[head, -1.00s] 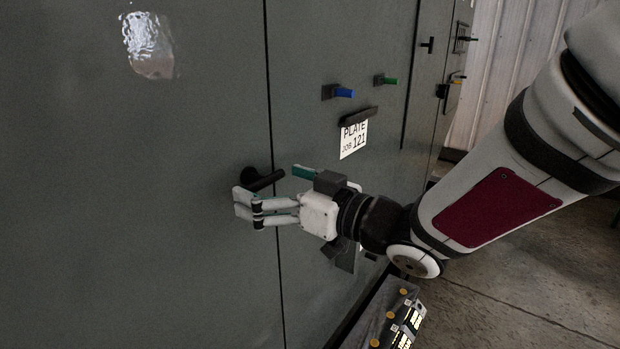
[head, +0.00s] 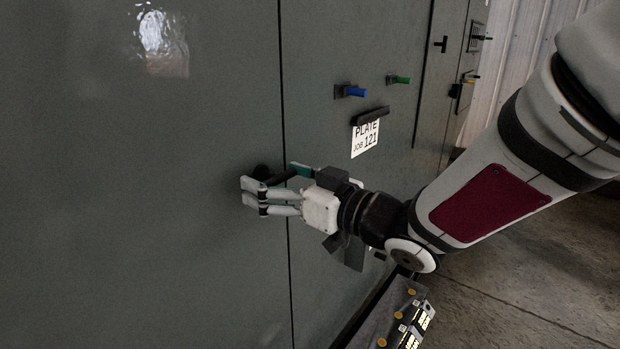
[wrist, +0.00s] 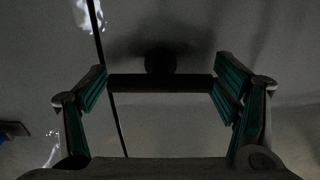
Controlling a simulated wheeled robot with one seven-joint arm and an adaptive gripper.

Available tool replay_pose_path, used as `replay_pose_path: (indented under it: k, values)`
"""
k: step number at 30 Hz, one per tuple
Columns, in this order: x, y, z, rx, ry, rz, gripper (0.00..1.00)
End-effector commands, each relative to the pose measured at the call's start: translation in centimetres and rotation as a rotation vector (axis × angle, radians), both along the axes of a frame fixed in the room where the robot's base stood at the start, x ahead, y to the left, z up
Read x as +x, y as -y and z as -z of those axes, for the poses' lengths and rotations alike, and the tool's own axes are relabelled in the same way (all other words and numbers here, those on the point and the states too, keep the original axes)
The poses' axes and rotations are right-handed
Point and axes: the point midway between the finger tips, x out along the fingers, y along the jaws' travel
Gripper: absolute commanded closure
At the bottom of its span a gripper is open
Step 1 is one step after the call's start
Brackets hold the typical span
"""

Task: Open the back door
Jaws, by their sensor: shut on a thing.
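The grey door (head: 140,200) fills the left of the head view, and a dark narrow seam runs down its right edge. The door looks flush with the panel beside it. Its black lever handle (head: 281,178) sits just left of the seam, roughly level. My gripper (head: 275,189) is shut on the handle. In the wrist view the handle (wrist: 160,84) spans between the green finger pads, which press on its two ends. Its round dark mount shows just above the bar.
Right of the seam, the grey panel (head: 340,230) carries a blue knob (head: 354,91), a green knob (head: 400,79) and a "PLATE JOB 121" sign (head: 365,138). A grey box with lit labels (head: 410,325) stands low at the front. Concrete floor is open at right.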

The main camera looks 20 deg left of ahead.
Motion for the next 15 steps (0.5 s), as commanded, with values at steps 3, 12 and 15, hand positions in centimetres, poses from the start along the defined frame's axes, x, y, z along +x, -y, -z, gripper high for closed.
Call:
replay_pose_path:
  k: [3, 12, 15]
  values:
    - [-0.03, -0.02, 0.0, 0.015, -0.035, -0.001, 0.46]
    - [-0.05, -0.02, -0.06, 0.093, -0.224, -0.001, 0.46]
    - [-0.09, -0.02, -0.09, 0.126, -0.304, -0.001, 0.46]
